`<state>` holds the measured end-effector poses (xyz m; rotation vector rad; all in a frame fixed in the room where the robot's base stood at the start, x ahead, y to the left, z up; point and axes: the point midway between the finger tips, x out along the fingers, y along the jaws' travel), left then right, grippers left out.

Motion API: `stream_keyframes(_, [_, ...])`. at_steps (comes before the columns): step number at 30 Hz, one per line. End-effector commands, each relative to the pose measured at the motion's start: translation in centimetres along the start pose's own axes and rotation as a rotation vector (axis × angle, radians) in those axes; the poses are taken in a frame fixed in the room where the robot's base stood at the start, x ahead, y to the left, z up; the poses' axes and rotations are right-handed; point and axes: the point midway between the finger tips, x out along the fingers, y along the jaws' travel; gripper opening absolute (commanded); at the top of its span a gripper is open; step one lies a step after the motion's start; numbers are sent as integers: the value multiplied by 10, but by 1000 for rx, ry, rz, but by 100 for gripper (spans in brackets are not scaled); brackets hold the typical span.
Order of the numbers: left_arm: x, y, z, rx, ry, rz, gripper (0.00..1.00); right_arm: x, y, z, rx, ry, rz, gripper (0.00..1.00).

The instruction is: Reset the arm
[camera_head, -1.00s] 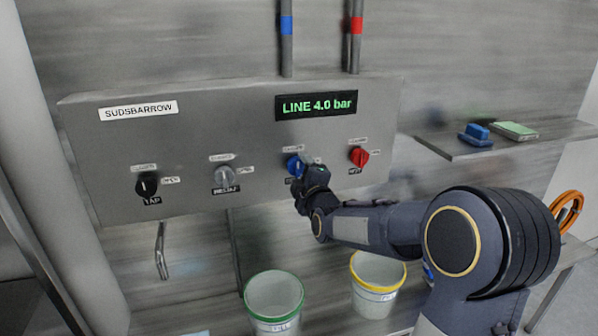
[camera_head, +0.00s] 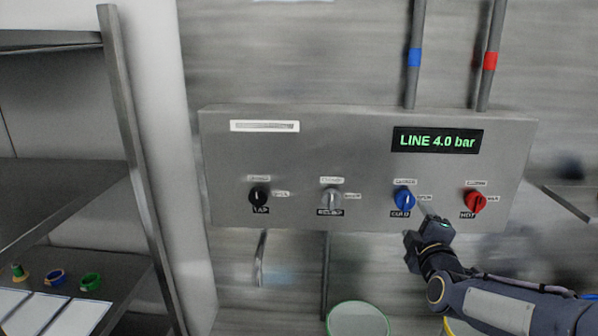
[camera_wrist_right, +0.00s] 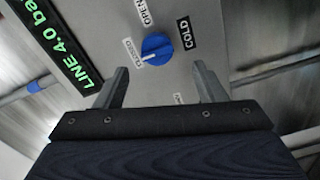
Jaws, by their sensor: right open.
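My right gripper (camera_head: 428,232) is just below and right of the blue COLD knob (camera_head: 404,199), in front of the grey panel (camera_head: 350,125). In the right wrist view the right gripper (camera_wrist_right: 158,85) has its two fingers spread apart with nothing between them. The blue knob (camera_wrist_right: 156,47) lies beyond the fingertips, apart from them. Its white pointer line is directed at the label on the left in that view. My left gripper is not in view.
The panel also carries a black TAP knob (camera_head: 259,197), a grey knob (camera_head: 330,199), a red HOT knob (camera_head: 474,202) and a display (camera_head: 437,141) reading LINE 4.0 bar. A green-rimmed bucket (camera_head: 358,318) stands below. A shelf rack (camera_head: 139,160) is at left.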

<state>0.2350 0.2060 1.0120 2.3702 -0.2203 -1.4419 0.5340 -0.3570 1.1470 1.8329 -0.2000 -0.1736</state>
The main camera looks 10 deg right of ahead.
Motion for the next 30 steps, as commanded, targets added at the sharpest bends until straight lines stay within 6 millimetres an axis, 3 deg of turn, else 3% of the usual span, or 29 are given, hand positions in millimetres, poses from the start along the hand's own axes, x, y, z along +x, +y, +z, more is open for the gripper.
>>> stream_keyframes(5, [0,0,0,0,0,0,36,-37,-26,-2,334,19,-201,64])
stream_keyframes(8, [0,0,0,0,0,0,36,-85,-52,-15,650,2,-417,64])
stream_keyframes(12, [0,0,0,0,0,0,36,-173,-91,-34,1028,-142,-734,64])
stream_keyframes(15, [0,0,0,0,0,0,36,-233,-116,-41,1202,-318,-901,64])
stream_keyframes(18, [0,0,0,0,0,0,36,-279,-136,-42,1305,-501,-996,64])
stream_keyframes(21, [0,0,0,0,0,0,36,-309,-149,-40,1358,-637,-1039,64])
stream_keyframes(24, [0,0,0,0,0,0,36,-322,-154,-39,1381,-708,-1053,64])
stream_keyframes(30, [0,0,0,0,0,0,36,-325,-156,-39,1387,-724,-1058,61])
